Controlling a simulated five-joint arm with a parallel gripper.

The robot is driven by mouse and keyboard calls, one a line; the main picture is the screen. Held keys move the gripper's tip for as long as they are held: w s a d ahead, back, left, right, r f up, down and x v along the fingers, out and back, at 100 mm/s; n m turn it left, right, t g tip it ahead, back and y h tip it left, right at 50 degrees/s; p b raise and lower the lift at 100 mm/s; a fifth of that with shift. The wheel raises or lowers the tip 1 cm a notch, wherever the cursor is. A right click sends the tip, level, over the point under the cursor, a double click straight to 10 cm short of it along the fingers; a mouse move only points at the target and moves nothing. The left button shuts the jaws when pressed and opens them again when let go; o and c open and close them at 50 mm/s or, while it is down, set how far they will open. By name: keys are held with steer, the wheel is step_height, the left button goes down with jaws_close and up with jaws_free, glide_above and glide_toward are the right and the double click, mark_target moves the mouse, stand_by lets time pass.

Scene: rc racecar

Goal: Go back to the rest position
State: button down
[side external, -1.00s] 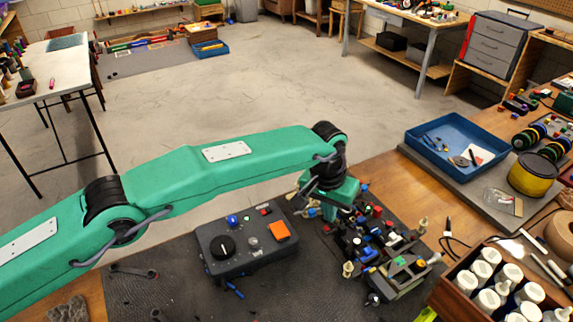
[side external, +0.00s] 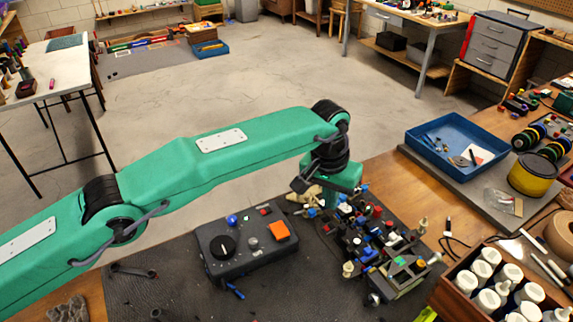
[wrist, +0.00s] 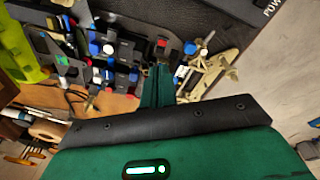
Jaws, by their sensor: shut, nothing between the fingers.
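My gripper (side external: 338,200) is green and hangs from the end of my arm over the far left end of the racecar (side external: 375,245). The racecar is a dark assembly with red, blue, white and tan parts, standing on a black mat (side external: 170,285). In the wrist view my gripper's fingers (wrist: 158,75) are together and empty, pointing at the car's edge. The car (wrist: 100,65) fills the upper left there. Tan car parts (wrist: 212,72) lie right of the fingers. My gripper hides a bit of the car, and I cannot tell the exact gap between them.
A dark control box (side external: 245,247) with a black knob and orange button sits left of the car. A crate of white bottles (side external: 490,285), a blue tray (side external: 456,140) and a yellow-black pot (side external: 533,176) stand to the right. Open floor lies behind the bench.

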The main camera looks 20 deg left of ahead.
steer(key=shift+r, duration=0.1)
steer(key=w+a+r, duration=0.3)
steer(key=a+r, duration=0.9)
steer(key=r, duration=0.1)
steer(key=s+a+r+t, duration=0.1)
steer(key=s+a+r, duration=0.15)
steer(key=a, duration=0.25)
steer(key=s+a+r+n, duration=0.1)
steer(key=s+a+r, duration=0.15)
steer(key=a, duration=0.25)
steer(key=s+a+r+t, duration=0.1)
steer(key=s+a+r, duration=0.1)
steer(key=a+r, duration=0.25)
steer(key=s+a+n+t, duration=0.1)
steer(key=s+a, duration=1.1)
steer(key=a, duration=0.1)
steer(key=s+a+f, duration=0.3)
steer(key=s, duration=0.3)
steer(key=s+a+f+n+t+y, duration=0.1)
steer(key=s+a+f, duration=0.2)
steer(key=s, duration=0.4)
steer(key=shift+s+a+f, duration=0.3)
steer(key=shift+a+f, duration=0.1)
steer(key=shift+a, duration=0.15)
